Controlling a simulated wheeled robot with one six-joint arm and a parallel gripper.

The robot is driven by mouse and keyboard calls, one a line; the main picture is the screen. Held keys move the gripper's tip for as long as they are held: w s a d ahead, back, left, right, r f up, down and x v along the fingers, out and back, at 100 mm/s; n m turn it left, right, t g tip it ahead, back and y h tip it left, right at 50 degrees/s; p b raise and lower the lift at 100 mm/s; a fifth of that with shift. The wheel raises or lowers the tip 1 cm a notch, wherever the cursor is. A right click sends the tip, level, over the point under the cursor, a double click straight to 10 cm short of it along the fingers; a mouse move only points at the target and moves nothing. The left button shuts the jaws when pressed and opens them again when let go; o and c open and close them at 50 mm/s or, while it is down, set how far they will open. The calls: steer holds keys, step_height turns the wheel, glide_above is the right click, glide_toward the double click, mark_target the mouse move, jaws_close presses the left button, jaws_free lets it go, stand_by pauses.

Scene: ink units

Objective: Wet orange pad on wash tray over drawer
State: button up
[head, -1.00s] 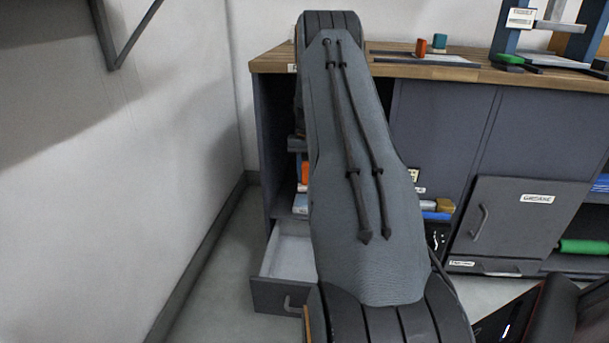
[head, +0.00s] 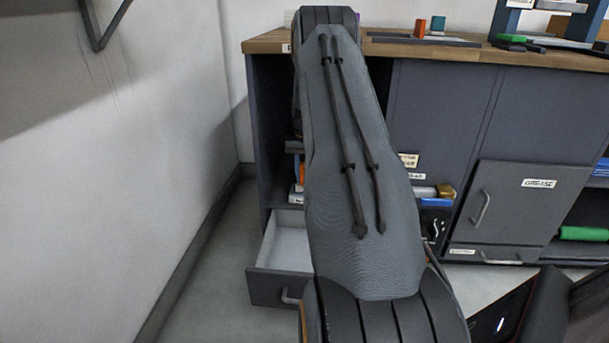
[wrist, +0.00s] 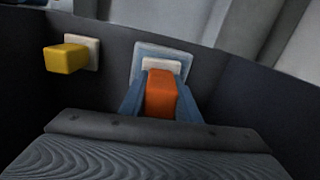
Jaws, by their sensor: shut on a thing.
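In the wrist view my gripper (wrist: 160,88) has its two blue fingers closed on the sides of an orange block-like pad (wrist: 161,101). A white piece and a blue-grey square plate (wrist: 141,53) show right behind the pad; I cannot tell whether it touches them. In the head view my arm hides my gripper and the pad. An open drawer (head: 276,287) with a pale inside sticks out low at the left of the bench cabinet. I cannot make out the wash tray.
A yellow block (wrist: 66,58) on a white plate is left of the pad, against a dark wall. The cabinet (head: 440,110) has a wooden top (head: 440,52) with small orange (head: 420,28) and teal (head: 438,23) blocks. A white wall stands close at left. Floor is clear between wall and drawer.

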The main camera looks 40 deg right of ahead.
steer(key=shift+f, duration=0.65)
stand_by(2.6)
